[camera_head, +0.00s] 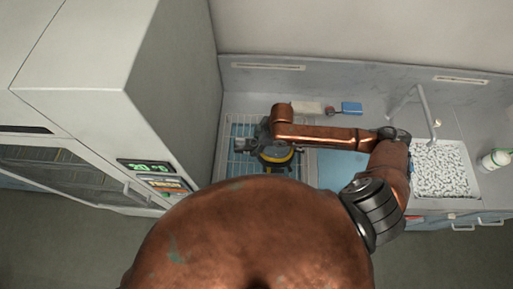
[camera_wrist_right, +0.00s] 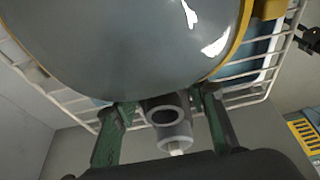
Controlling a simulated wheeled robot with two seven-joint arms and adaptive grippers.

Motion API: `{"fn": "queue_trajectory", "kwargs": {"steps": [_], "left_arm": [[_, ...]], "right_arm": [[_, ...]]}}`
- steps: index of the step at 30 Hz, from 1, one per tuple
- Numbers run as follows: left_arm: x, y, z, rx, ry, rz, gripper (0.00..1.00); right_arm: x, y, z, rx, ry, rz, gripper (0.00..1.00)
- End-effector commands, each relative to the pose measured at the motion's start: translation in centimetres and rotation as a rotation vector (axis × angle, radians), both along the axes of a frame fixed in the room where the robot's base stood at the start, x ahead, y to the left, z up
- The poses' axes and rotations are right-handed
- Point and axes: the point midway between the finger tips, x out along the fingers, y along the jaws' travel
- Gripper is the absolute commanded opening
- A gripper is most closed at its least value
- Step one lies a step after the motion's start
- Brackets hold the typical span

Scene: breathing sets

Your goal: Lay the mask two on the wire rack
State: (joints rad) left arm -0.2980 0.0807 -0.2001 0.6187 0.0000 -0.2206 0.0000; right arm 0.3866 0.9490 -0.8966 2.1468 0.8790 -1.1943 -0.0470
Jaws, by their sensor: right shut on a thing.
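The mask (camera_head: 277,158) shows in the head view as a dark piece with a yellow rim, over the wire rack (camera_head: 233,168). In the right wrist view, the mask (camera_wrist_right: 130,40) is a large clear grey visor with a yellow edge. My right gripper (camera_wrist_right: 163,108) has its green fingers on either side of the grey round port under the visor and is shut on the mask. The white wire rack (camera_wrist_right: 255,72) shows behind the mask there. I cannot tell whether mask and rack touch. My left gripper is not in view.
A tall cabinet (camera_head: 170,90) stands left of the rack. A pale block (camera_head: 306,107) and a blue block (camera_head: 351,108) lie at the back. A blue surface (camera_head: 335,170) lies right of the rack. A basin of white pieces (camera_head: 443,170), a tap (camera_head: 428,108) and a bottle (camera_head: 494,159) are further right.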

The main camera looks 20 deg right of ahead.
Motion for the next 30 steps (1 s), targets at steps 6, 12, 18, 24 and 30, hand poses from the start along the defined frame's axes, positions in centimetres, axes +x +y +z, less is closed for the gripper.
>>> {"fn": "queue_trajectory", "kwargs": {"steps": [6, 12, 18, 24, 30], "left_arm": [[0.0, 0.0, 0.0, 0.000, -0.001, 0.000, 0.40], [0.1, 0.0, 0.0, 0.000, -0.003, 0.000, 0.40], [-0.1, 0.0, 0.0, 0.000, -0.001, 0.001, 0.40], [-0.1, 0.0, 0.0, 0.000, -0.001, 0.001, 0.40], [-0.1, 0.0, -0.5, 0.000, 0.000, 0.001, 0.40]], "right_arm": [[0.1, 0.0, 0.2, 0.004, -0.004, 0.000, 0.01], [0.0, -0.1, 0.0, 0.002, -0.001, -0.002, 0.52], [0.0, -0.1, 0.0, 0.002, -0.001, -0.003, 0.57], [0.0, -0.2, 0.2, 0.001, -0.002, -0.003, 0.57], [-0.4, -1.1, 2.5, 0.000, -0.004, -0.003, 0.57]]}}
